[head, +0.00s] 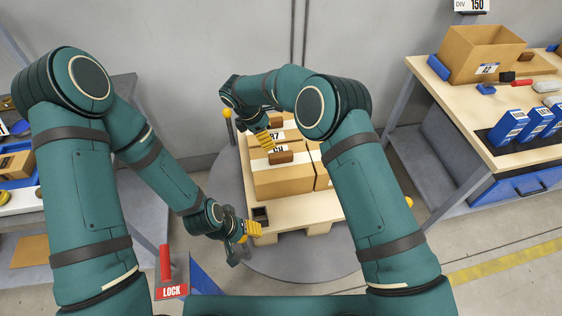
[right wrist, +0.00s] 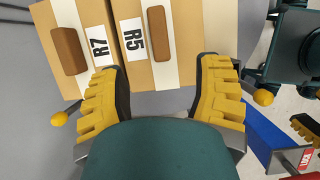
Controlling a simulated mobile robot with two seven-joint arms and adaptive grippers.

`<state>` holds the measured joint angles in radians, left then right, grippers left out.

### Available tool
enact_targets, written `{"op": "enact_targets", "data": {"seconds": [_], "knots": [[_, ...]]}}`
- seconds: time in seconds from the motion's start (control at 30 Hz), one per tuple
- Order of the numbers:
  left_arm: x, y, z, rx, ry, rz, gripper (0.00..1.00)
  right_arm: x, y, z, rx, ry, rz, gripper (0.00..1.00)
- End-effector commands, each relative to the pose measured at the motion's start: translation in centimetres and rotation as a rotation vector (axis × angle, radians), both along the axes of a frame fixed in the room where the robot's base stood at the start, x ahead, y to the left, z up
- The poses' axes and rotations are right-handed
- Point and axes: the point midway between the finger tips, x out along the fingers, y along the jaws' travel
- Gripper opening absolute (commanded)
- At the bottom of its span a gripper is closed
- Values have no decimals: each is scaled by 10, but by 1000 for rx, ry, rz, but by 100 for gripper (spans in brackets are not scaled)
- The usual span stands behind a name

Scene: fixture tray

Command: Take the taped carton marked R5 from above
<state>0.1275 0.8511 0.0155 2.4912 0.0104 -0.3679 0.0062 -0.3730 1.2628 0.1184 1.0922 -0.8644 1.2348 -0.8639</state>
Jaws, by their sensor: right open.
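The taped carton marked R5 (right wrist: 187,28) shows in the right wrist view, with a white tape strip and a brown block on its top. In the head view it appears to be the front carton (head: 280,183), its label partly hidden. My right gripper (right wrist: 160,70) is open, its yellow fingers apart at the lower edge of R5, the left one overlapping the R7 side. In the head view the right gripper (head: 267,140) is above the cartons. I cannot tell if it touches. My left gripper (head: 247,230) is low at the pallet's front left corner; its jaw state is unclear.
The R7 carton (right wrist: 82,18), also with a brown block, stands right beside R5. The cartons are on a wooden pallet (head: 290,217) on a grey round plate (head: 290,262). A bench (head: 450,105) with an open box (head: 480,52) stands right. A red LOCK handle (head: 166,265) stands front left.

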Motion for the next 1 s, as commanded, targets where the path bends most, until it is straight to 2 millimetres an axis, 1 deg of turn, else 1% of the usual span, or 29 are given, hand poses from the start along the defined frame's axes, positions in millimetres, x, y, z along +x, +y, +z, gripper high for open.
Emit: {"op": "enact_targets", "data": {"seconds": [0.07,0.13,0.4,0.5,0.77,0.87,1.0], "knots": [[0,0,0,0,1,0,57,1,-1,-2,-9,0,5,64],[0,0,-1,0,1,0,57,2,-5,-10,-11,1,5,64],[-1,0,-4,-1,3,-3,57,5,-23,-57,-8,1,2,64],[-2,0,-4,-1,4,-4,57,6,-28,-69,-8,0,3,64],[-2,0,-5,-1,4,-4,57,8,-33,-82,-7,-1,2,64],[-2,-1,-5,-1,5,-4,57,8,-36,-92,-7,1,2,64],[-2,0,-6,-1,5,-4,57,10,-42,-112,-7,2,2,64]]}}
